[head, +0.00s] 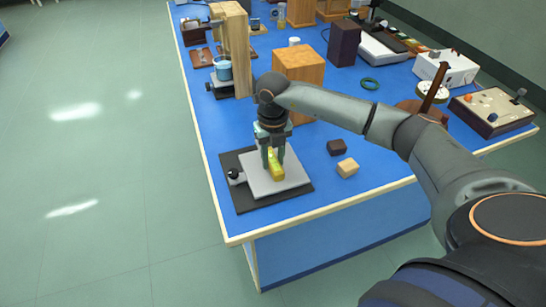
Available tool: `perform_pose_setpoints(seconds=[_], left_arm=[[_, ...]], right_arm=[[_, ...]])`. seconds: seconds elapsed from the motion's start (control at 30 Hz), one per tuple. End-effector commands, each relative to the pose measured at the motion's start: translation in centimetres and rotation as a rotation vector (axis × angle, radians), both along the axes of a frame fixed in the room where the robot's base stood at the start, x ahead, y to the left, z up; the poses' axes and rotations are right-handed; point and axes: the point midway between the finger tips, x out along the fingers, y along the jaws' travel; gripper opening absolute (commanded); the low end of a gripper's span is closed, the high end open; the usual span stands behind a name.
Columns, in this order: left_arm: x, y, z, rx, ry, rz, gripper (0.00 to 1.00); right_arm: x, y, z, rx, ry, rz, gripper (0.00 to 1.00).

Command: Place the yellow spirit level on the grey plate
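The yellow spirit level (277,172) is at the middle of the grey plate (294,178), which sits on a black base at the near left corner of the blue bench. The level looks to be on the plate or just above it; I cannot tell if it touches. My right gripper (274,160) points down over the plate, one finger on each side of the level, and looks shut on it. The fingers hide part of the level's far end. My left gripper is not in view.
A black knob (235,175) stands at the plate's left. A dark block (337,147) and a light wooden block (347,167) lie to the right. A large wooden block (300,70) stands behind my gripper. The bench's front strip is clear.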

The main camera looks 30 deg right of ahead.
Motion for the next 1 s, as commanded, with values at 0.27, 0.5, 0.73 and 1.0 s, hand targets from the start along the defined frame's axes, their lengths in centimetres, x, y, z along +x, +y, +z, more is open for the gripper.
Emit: perform_pose_setpoints(seconds=[0.27,0.5,0.73,1.0], left_arm=[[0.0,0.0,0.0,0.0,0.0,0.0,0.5],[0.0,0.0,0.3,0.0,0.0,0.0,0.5],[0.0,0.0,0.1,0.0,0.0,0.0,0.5],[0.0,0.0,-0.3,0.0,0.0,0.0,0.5]], right_arm=[[0.0,0.0,0.0,0.0,0.001,0.0,0.64],[0.0,0.0,0.3,0.0,0.0,0.0,0.64],[0.1,0.0,3.6,0.0,-0.006,0.001,0.64],[0.1,0.0,9.3,0.0,-0.003,0.0,0.64]])
